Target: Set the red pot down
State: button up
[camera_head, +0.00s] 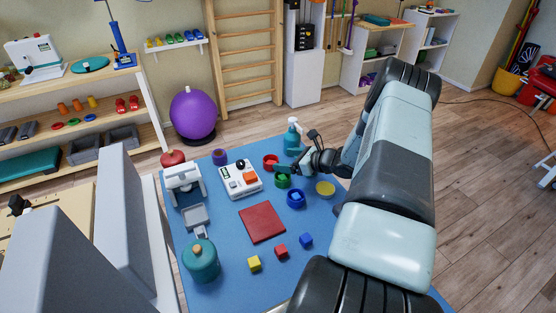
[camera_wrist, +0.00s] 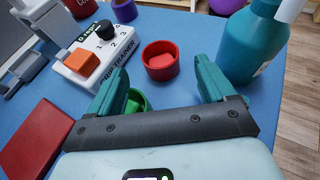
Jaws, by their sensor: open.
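The small round red pot (camera_head: 271,161) stands upright on the blue table top (camera_head: 225,190) toward the far side. In the wrist view the red pot (camera_wrist: 160,62) shows just beyond and between my fingertips, with clear space on both sides. My gripper (camera_head: 285,168) is open, with its teal fingers spread and nothing held; it also shows in the wrist view (camera_wrist: 160,70). The green pot (camera_head: 283,181) sits close by, partly hidden behind the left finger in the wrist view.
The blue pot (camera_head: 296,200) and yellow pot (camera_head: 325,189) stand nearer. A teal spray bottle (camera_head: 293,138) stands behind my gripper. The white grip trainer (camera_head: 241,180) and red square pad (camera_head: 262,223) lie left. Loose cubes (camera_head: 281,252) lie at the front.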

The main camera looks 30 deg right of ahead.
jog(key=v, duration=0.7)
